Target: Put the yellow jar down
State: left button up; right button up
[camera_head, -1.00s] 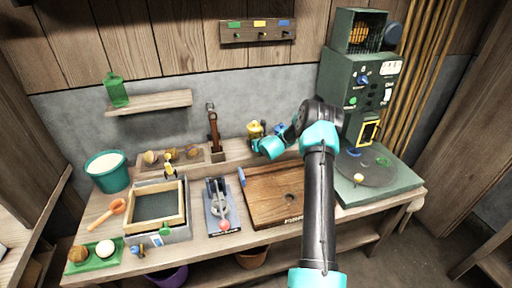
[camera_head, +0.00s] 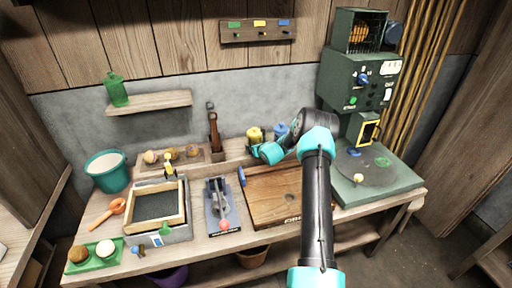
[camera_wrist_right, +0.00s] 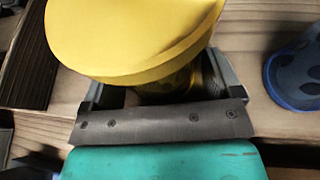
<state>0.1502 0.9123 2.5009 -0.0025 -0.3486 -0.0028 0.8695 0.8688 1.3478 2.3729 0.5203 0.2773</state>
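The yellow jar (camera_head: 254,134) is at the back of the bench, left of the blue jar (camera_head: 281,130). In the right wrist view the yellow jar's broad lid (camera_wrist_right: 130,35) fills the upper middle, and its body is mostly hidden below the lid. My right gripper (camera_head: 262,146) is at the jar, its fingers on either side of the body. Whether they press on it cannot be told. The jar looks upright and at bench level, but its base is hidden. The blue jar also shows at the right in the wrist view (camera_wrist_right: 297,75). My left gripper is not in view.
A wooden board (camera_head: 270,205) lies in front of the jars. A green machine (camera_head: 355,100) stands to the right. A strap-like tool (camera_head: 213,130) stands left of the jars. A framed mould (camera_head: 156,207) and a teal bucket (camera_head: 107,170) are farther left.

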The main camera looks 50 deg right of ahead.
jog(key=shift+o, duration=0.6)
jog(key=shift+r, duration=0.2)
jog(key=v, duration=1.2)
